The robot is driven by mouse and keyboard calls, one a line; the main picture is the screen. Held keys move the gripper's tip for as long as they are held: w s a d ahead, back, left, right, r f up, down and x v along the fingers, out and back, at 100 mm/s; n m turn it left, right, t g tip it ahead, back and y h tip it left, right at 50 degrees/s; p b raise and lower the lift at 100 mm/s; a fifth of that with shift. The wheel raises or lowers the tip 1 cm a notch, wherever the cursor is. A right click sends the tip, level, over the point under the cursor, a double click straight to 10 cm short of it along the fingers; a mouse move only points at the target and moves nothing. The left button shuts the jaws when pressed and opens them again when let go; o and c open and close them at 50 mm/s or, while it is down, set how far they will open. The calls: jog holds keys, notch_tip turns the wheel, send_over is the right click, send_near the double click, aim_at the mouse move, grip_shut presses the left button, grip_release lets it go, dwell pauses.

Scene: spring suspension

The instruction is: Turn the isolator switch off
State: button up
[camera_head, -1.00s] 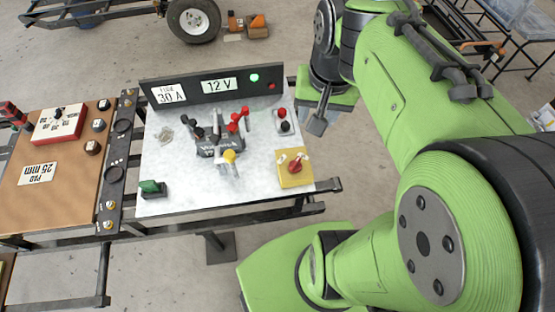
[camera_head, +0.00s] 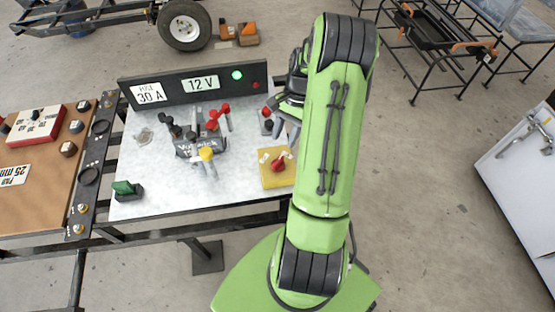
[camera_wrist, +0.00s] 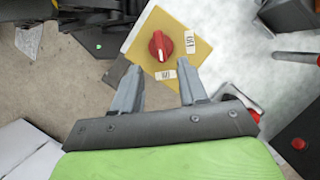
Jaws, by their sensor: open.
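The isolator switch is a yellow plate (camera_head: 268,181) with a red rotary knob (camera_head: 277,165), at the front right of the white panel (camera_head: 140,205). In the wrist view the red knob (camera_wrist: 160,46) sits on the yellow plate (camera_wrist: 190,24) between two small white labels. My gripper (camera_wrist: 158,75) is open and empty. Its two fingers point toward the knob, which lies beyond the fingertips and apart from them. In the head view my gripper (camera_head: 283,110) is partly hidden by my arm, above the panel's right side.
A black upright strip (camera_head: 170,98) with a lit green lamp (camera_head: 237,75) stands at the panel's back. Red and black terminals with leads (camera_head: 213,118) and a green rocker block (camera_head: 126,190) are on the panel. A brown board (camera_head: 60,185) lies left.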

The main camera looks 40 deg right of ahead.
aim_at(278, 160)
jog(key=b+x, duration=0.2)
jog(key=x, duration=0.6)
grip_shut()
